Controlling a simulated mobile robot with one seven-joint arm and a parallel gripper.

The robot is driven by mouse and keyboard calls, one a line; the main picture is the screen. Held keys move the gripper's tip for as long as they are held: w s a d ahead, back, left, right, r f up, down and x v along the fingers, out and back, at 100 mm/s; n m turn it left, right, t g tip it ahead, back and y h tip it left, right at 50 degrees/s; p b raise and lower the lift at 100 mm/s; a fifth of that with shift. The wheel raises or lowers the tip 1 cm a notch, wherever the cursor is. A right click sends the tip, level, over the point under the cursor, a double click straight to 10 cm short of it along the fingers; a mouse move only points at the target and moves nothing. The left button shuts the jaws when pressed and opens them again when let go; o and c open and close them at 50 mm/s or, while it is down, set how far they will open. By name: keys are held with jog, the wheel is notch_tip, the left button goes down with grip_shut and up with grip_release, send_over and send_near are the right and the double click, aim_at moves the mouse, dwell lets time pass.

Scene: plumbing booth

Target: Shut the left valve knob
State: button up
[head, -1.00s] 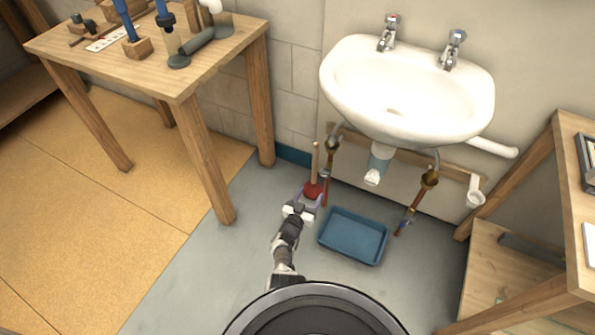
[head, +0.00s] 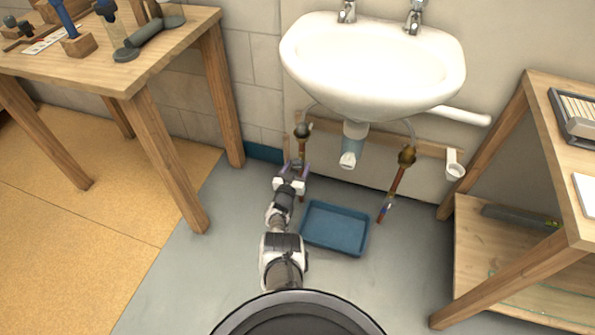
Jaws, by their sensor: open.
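The left supply pipe (head: 302,147) comes down under the left side of the sink, with a brass fitting (head: 302,130) near its top. Its lower part, where the left valve knob would sit, is mostly covered by my gripper (head: 295,169), so I cannot make out the knob or its position. My gripper is open, its fingers pointing toward the wall at the lower part of this pipe. I cannot tell whether it touches anything. The right supply pipe (head: 397,181) has a brass fitting (head: 407,156) and a small blue part low down.
The white sink (head: 372,65) overhangs the pipes, with its drain trap (head: 351,148) between them. A blue tray (head: 335,229) lies on the floor right of my arm. Wooden tables (head: 130,80) flank both sides.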

jog(key=shift+w+d, duration=0.15)
jog(key=shift+w, duration=0.25)
jog(key=c, duration=1)
jog(key=m+b, duration=0.1)
jog(key=m, duration=0.1)
jog(key=shift+m, duration=1.3)
jog(key=o, duration=1)
